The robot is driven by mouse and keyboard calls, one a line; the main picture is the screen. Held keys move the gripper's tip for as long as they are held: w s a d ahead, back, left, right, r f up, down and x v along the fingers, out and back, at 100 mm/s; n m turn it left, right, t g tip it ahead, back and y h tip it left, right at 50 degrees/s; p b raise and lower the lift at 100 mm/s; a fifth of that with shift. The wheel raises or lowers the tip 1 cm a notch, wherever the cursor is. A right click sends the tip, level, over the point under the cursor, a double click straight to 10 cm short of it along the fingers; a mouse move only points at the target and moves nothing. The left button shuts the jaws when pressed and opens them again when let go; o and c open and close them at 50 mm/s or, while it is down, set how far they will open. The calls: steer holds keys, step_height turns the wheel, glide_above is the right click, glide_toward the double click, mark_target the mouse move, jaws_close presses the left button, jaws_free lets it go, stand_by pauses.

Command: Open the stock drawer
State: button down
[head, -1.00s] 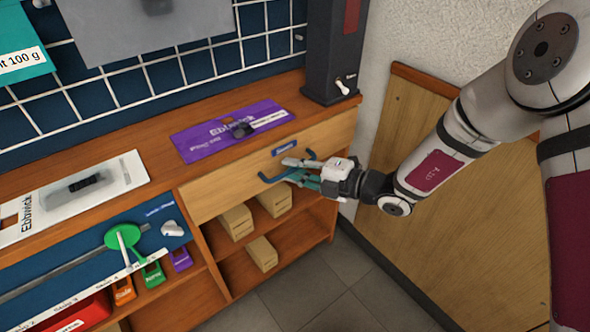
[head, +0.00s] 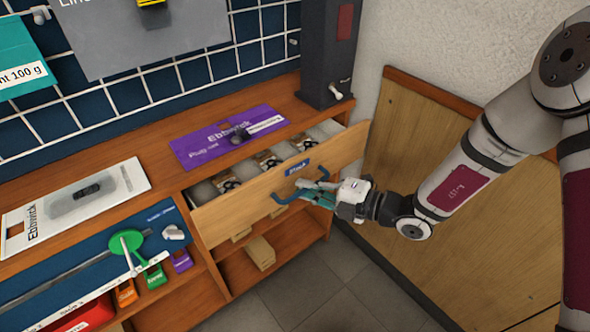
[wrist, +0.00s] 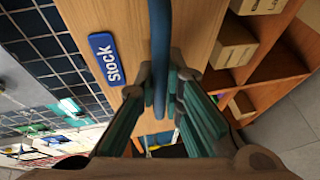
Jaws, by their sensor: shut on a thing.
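The stock drawer (head: 240,207) is pulled partway out of the bench in the head view. Its wooden front carries a blue label (head: 297,168) and a blue bar handle (head: 285,198). Inside it, several small packs with dark parts show in compartments (head: 265,160). My gripper (head: 312,190) is shut on the handle at its right part. In the wrist view the blue handle (wrist: 161,50) runs between the fingers (wrist: 160,95), and the label reading "Stock" (wrist: 105,58) is beside it on the drawer front.
Cardboard boxes (head: 260,253) stand on the open shelves under the drawer. A purple card (head: 215,140) and a white card (head: 75,195) lie on the bench top. A dark column (head: 328,60) stands at the bench's right end. Grey floor is clear in front.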

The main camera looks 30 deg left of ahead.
steer(key=s+d+p, duration=0.4)
steer(key=s+d, duration=0.1)
steer(key=d, duration=0.7)
steer(key=shift+d, duration=0.1)
steer(key=c, duration=2)
jaws_free()
steer(key=shift+o, duration=0.2)
steer(key=shift+d, duration=0.1)
steer(key=d+r, duration=0.2)
steer(key=d, duration=0.9)
steer(key=shift+d, duration=0.3)
steer(key=shift+r, duration=0.1)
steer(key=shift+r, duration=0.1)
